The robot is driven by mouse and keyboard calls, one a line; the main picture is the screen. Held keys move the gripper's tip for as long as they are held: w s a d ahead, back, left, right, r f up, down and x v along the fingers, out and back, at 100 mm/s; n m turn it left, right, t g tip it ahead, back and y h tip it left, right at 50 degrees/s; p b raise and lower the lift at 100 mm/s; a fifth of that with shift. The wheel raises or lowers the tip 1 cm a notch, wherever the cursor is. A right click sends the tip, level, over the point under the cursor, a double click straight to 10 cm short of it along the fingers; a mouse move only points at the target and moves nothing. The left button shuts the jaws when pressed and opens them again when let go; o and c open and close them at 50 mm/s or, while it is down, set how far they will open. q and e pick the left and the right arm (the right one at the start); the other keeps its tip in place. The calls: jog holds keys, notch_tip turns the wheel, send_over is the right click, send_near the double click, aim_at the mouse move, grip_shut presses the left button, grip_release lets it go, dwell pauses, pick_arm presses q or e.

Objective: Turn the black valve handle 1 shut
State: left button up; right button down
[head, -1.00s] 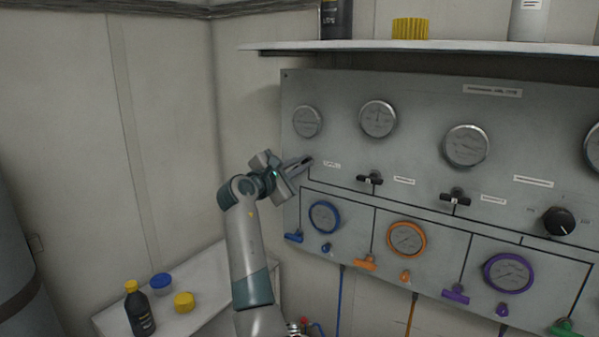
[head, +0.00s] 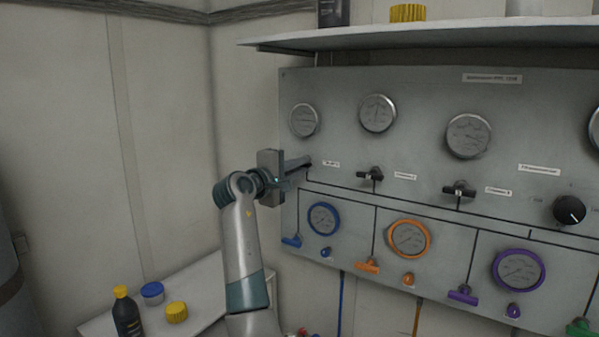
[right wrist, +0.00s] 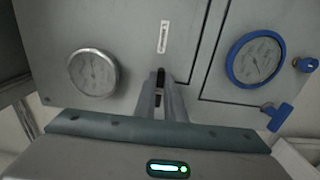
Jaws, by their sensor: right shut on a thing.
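The black valve handle 1 (right wrist: 160,76) shows as a small dark piece between my right gripper's fingers in the right wrist view. In the head view it is mostly hidden by the fingers, under the top left gauge. My right gripper (head: 306,163) is shut on this handle at the panel's left side; its fingers also show in the right wrist view (right wrist: 159,92). The grey panel (head: 420,90) carries two more black valve handles, a middle one (head: 370,174) and one to its right (head: 459,189). My left gripper is not in view.
A blue-ringed gauge (head: 323,218) and a blue handle (head: 291,241) sit just below my right gripper. A shelf (head: 440,36) juts out above the panel. A side table (head: 210,305) at lower left holds a dark bottle (head: 126,316) and two lids.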

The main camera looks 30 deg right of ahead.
jog(key=shift+r, duration=0.1)
dwell(0.3)
jog(key=c, duration=2)
grip_release()
jog(key=shift+o, duration=0.8)
jog(key=shift+w, duration=0.1)
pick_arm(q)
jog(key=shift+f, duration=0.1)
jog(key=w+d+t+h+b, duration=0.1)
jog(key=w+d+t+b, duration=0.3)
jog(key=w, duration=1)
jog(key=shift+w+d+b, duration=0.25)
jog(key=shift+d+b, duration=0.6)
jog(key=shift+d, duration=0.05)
pick_arm(e)
jog(key=v, duration=1.7)
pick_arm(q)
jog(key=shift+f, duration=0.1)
pick_arm(e)
jog(key=shift+a, duration=0.1)
